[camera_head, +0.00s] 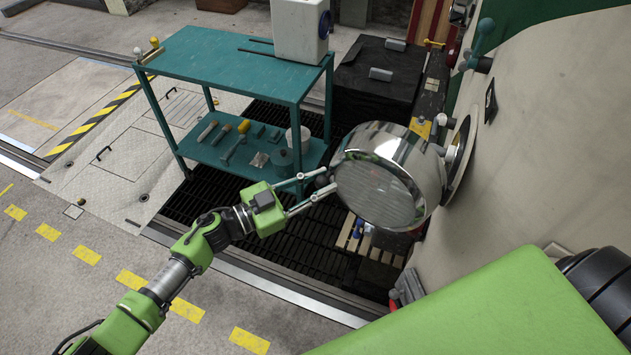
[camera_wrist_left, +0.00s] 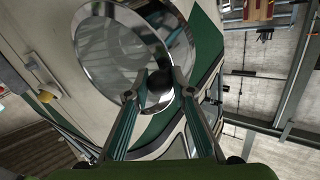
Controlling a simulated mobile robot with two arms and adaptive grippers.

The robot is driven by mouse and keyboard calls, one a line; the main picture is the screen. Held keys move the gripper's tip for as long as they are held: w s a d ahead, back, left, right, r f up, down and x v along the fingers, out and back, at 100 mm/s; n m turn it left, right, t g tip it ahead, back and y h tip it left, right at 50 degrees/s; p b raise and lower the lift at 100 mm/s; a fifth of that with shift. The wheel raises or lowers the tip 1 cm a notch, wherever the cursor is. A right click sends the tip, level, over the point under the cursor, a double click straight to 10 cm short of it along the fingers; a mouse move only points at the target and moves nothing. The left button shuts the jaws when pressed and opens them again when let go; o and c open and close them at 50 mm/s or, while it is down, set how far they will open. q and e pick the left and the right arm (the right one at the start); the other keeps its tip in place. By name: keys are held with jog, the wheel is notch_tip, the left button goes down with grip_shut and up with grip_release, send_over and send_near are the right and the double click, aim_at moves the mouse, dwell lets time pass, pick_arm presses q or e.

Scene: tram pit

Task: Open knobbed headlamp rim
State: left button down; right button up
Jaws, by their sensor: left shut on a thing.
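The chrome headlamp (camera_head: 388,178) with its round glass stands out from the cream tram front. In the head view its rim faces down and left. My left gripper (camera_head: 326,184) is at the rim's left edge, its fingers closed around the dark knob there. In the left wrist view the round dark knob (camera_wrist_left: 159,87) sits between the two fingertips of my left gripper (camera_wrist_left: 158,92), with the chrome rim (camera_wrist_left: 97,77) behind it. A gap between the rim and the lamp body cannot be made out. My right gripper is not in view.
A teal cart (camera_head: 238,62) with hand tools on its lower shelf stands behind the lamp. A dark grating (camera_head: 228,200) lies below it. The cream tram wall (camera_head: 535,150) closes off the right side. Free floor lies at the left.

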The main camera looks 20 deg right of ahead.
pick_arm(q)
jog(key=shift+s+d+g, duration=0.15)
jog(key=shift+s+g, duration=0.25)
jog(key=shift+s, duration=0.15)
jog(key=c, duration=1.8)
grip_release()
jog(key=shift+o, duration=0.2)
jog(key=shift+d, duration=0.15)
jog(key=shift+w+r, duration=0.1)
jog(key=shift+w, duration=0.05)
jog(key=shift+a, duration=0.35)
jog(key=s+a, duration=0.1)
jog(key=a, duration=1)
jog(key=shift+s+a, duration=0.25)
